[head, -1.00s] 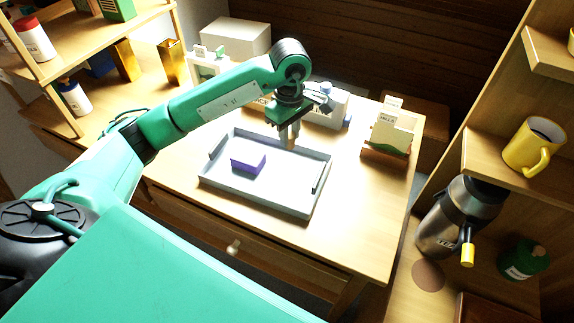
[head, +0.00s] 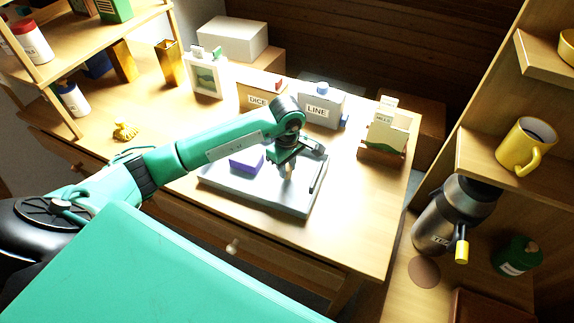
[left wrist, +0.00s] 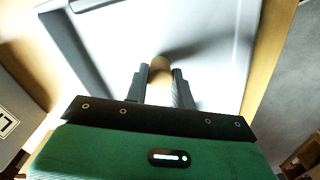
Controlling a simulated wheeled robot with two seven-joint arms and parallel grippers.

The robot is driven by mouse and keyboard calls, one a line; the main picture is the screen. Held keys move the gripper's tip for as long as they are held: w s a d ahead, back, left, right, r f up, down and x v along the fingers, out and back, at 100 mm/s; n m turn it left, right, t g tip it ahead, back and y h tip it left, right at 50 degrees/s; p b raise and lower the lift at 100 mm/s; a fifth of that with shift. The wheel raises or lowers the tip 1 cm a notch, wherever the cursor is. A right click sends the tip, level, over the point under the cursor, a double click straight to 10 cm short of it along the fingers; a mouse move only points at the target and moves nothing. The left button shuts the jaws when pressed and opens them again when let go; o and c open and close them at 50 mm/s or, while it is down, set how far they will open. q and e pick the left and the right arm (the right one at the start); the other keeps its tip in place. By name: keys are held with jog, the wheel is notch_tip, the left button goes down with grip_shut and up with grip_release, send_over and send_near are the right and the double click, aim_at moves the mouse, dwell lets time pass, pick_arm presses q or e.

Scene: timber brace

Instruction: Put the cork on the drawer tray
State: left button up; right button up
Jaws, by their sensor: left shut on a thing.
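The cork (left wrist: 160,71) is a small tan cylinder between the fingers of my left gripper (left wrist: 160,82) in the left wrist view. In the head view my left gripper (head: 288,172) is over the right part of the grey drawer tray (head: 255,198), with the cork showing as a small tan bit at its fingertips. The gripper is shut on the cork. A shadow lies on the pale tray floor beside the cork in the wrist view; I cannot tell whether the cork touches the floor. My right gripper is not in view.
A purple block (head: 246,160) lies in the tray. Behind stand a DICE box (head: 258,92), a LINE box (head: 321,108) and a card holder (head: 384,135). A yellow figurine (head: 125,131) is at the left. The tabletop right of the tray is clear.

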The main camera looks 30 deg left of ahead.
pick_arm(q)
jog(key=shift+f, duration=0.15)
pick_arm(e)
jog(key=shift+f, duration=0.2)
pick_arm(q)
jog(key=o, duration=1)
jog(key=shift+c, duration=0.2)
jog(key=shift+r, duration=0.4)
notch_tip(320, 180, up, 12)
jog(key=b, duration=0.2)
jog(key=shift+f, duration=0.2)
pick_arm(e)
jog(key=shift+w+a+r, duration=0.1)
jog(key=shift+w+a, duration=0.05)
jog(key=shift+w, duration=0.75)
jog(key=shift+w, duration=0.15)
